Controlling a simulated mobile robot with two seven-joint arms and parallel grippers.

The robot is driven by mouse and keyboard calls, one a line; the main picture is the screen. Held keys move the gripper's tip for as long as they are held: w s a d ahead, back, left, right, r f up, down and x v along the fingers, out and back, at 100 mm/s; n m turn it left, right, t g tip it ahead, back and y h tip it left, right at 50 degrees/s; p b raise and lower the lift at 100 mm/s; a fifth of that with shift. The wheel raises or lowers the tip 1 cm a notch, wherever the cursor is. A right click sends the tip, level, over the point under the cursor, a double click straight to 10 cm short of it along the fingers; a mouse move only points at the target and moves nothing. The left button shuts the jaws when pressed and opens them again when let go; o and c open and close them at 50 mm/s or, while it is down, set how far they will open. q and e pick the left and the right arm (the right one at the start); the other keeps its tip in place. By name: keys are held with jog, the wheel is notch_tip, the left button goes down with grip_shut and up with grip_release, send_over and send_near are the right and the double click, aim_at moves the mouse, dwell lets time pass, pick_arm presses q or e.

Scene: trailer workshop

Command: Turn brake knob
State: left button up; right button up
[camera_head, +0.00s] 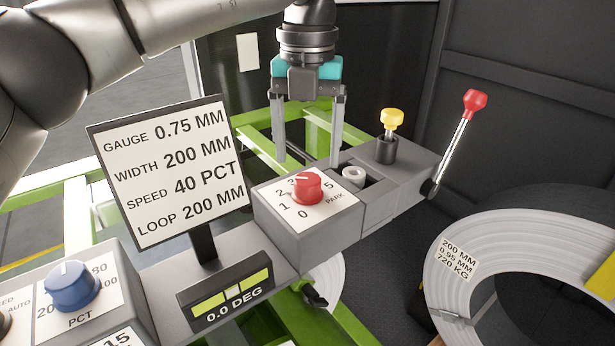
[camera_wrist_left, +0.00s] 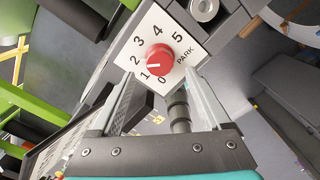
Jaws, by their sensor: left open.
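The red brake knob (camera_head: 307,189) sits on a white dial plate marked 0 to 5 and PARK, on top of a grey box (camera_head: 330,228). In the left wrist view the knob (camera_wrist_left: 159,58) shows a white mark pointing left, roughly between 1 and 2. My left gripper (camera_head: 308,160) hangs above and behind the knob in the head view, fingers pointing down, open and empty. In the left wrist view its fingers (camera_wrist_left: 160,78) stand apart, with the knob just beyond the tips, apart from them. My right gripper is not in view.
A yellow knob (camera_head: 391,119) and a red-tipped lever (camera_head: 475,101) stand right of the brake box. A parameter sign (camera_head: 172,165) and a blue knob (camera_head: 72,286) are to the left. A level display (camera_head: 232,295) is in front. A large coil (camera_head: 545,245) lies at right.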

aim_at(307, 178)
pick_arm(q)
notch_tip(307, 178, down, 5)
dwell(0.3)
grip_shut()
dwell(0.6)
